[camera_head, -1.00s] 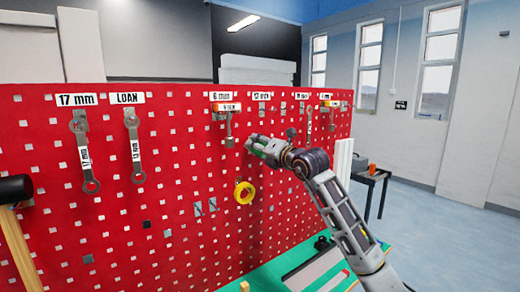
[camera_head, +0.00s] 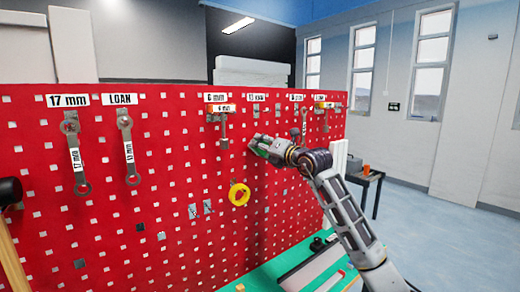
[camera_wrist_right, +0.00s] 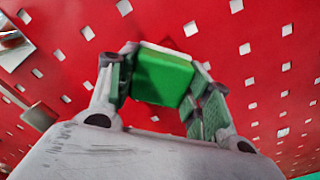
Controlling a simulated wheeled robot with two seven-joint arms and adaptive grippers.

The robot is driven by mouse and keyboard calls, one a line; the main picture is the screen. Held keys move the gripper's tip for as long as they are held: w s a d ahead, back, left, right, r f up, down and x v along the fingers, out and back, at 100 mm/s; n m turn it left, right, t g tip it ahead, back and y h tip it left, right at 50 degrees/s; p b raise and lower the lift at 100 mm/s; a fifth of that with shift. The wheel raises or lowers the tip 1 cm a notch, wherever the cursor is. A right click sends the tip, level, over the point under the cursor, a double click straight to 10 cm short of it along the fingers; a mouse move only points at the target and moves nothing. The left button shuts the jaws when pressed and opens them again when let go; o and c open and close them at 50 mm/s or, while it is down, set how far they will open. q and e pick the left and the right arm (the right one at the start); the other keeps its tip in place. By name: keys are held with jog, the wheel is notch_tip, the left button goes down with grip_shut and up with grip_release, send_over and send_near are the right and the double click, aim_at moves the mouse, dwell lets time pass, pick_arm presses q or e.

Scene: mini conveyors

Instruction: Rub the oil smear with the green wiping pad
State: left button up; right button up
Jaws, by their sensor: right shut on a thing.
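The green wiping pad (camera_wrist_right: 160,75) is a thick green block with a pale edge. My right gripper (camera_wrist_right: 164,85) is shut on it, one finger on each side. In the head view the right gripper (camera_head: 262,145) is at the red pegboard (camera_head: 110,235), right of the hanging tool under the 6 mm label. The pad shows only as a small green patch there. It is at or very near the board face; I cannot tell if it touches. I cannot make out the oil smear in either view. My left gripper is out of view.
Wrenches hang at the left, the 17 mm wrench (camera_head: 76,158) and the LOAN wrench (camera_head: 128,150). More tools hang near the top right. A green bench top (camera_head: 262,276) lies below the board.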

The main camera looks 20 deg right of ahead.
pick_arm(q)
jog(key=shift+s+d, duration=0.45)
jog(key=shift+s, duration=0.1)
pick_arm(e)
jog(key=shift+w+d+r, duration=0.1)
jog(key=shift+w+d, duration=0.15)
jog(key=shift+d, duration=0.35)
jog(key=shift+w+d+f, duration=0.1)
jog(key=shift+w+d, duration=0.1)
jog(key=shift+d, duration=0.4)
jog(key=shift+w+d+r, duration=0.1)
jog(key=shift+w+d, duration=0.15)
jog(key=shift+d, duration=0.35)
jog(key=shift+a, duration=0.1)
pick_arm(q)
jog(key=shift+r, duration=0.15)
pick_arm(e)
jog(key=shift+s+a, duration=0.35)
jog(key=shift+a, duration=0.55)
jog(key=shift+s+a, duration=0.3)
jog(key=shift+a, duration=0.55)
jog(key=shift+a, duration=0.15)
